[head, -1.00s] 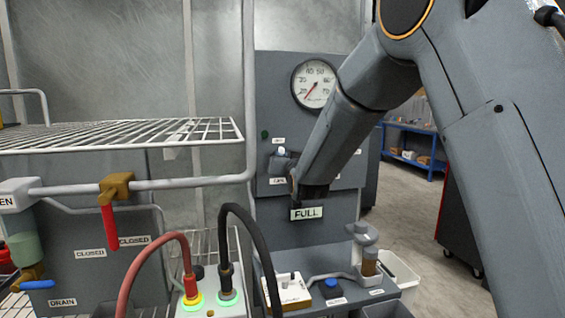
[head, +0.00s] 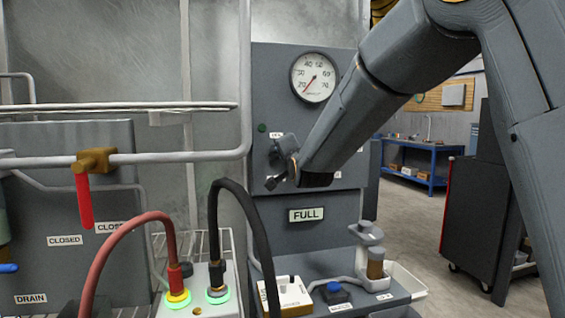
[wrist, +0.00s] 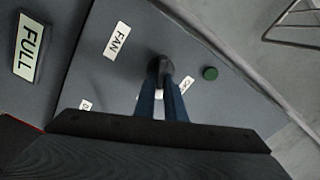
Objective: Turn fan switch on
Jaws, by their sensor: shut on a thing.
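The fan switch (wrist: 157,66) is a small dark knob on the grey panel (head: 283,90), beside the FAN label (wrist: 116,40) in the wrist view. My gripper (wrist: 161,84) has its two blue-grey fingers closed on the switch, with the tips at the knob. In the head view my gripper (head: 284,168) is at the panel below the dial gauge, and the arm hides much of the switch area. A round green indicator (wrist: 210,73) sits beside the switch; it also shows on the panel in the head view (head: 262,128).
The gauge (head: 314,77) is above my gripper, and the FULL sign (head: 306,214) is below. A wire rack (head: 120,107) and pipe with a red-handled valve (head: 84,200) stand at left. Red and black hoses rise in front.

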